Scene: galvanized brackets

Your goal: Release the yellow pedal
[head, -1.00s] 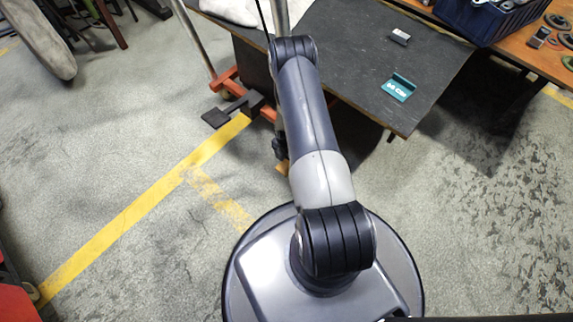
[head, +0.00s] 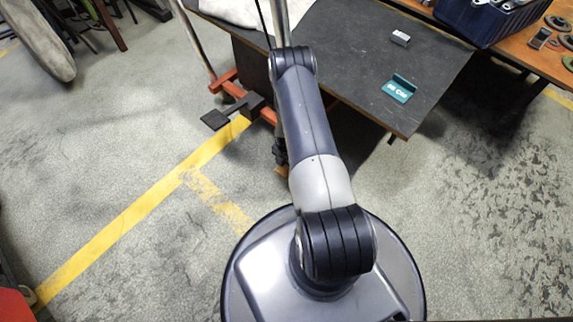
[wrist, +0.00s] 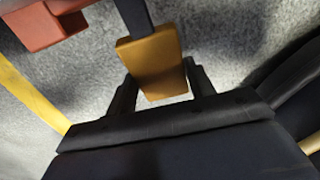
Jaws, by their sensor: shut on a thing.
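The yellow pedal (wrist: 153,58) is a dull yellow block on a dark lever in the wrist view. My gripper (wrist: 158,80) is shut on it, with one black finger at each side of its near end. In the head view only a small yellow patch of the pedal (head: 281,171) shows beside my arm. My arm hides most of the pedal and gripper there.
An orange frame (head: 228,76) with a dark pedal (head: 215,119) stands left of my arm; orange parts also show in the wrist view (wrist: 45,22). A dark-topped table (head: 350,60) holds a teal bracket (head: 399,88) and a small grey part (head: 400,38). Open floor lies left and right.

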